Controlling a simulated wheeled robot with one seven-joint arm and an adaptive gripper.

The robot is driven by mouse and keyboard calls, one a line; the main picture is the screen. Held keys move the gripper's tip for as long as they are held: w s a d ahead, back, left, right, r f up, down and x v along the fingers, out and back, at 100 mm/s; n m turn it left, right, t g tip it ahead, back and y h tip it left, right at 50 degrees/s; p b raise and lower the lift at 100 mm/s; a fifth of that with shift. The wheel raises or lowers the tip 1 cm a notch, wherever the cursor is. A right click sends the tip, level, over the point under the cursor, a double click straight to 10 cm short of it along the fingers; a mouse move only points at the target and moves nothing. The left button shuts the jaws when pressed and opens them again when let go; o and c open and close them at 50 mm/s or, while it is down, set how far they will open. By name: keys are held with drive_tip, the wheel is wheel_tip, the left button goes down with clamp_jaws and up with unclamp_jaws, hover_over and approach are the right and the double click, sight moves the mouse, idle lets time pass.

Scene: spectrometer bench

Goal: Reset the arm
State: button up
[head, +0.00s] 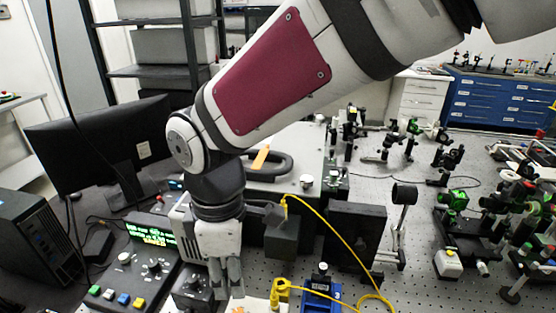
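My arm reaches in from the top right and bends down at the wrist. My gripper (228,290) points straight down over the front of the bench, between the control box and the blue holder. Its fingers look close together, but their tips are near the picture's bottom edge and I cannot tell whether they are open or shut. I see no object clearly held between them.
A control box (135,262) with a green display stands left of my gripper. A yellow cable (325,222) loops from a dark block (282,238) on the right. A black panel (356,235), a blue holder (321,298), a monitor (95,145) and several optics mounts (455,198) crowd the bench.

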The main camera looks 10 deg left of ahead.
drive_tip(key=w+d+r+m+t, duration=0.25)
drive_tip(key=d+r+m, duration=0.3)
drive_tip(key=d, duration=0.55)
drive_tip(key=s+d+r+m+t, duration=0.1)
drive_tip(key=s+d+r+m, duration=0.1)
drive_tip(key=d+m, duration=0.5)
drive_tip(key=s+d+r+m+t, duration=0.1)
drive_tip(key=s+d+r+m, duration=0.2)
drive_tip(key=d+m, duration=0.4)
drive_tip(key=s+d, duration=0.1)
drive_tip(key=d, duration=0.4)
drive_tip(key=shift+s+d+r+m+t, duration=0.3)
drive_tip(key=shift+s+d+m+t, duration=0.05)
drive_tip(key=shift+s+d, duration=0.05)
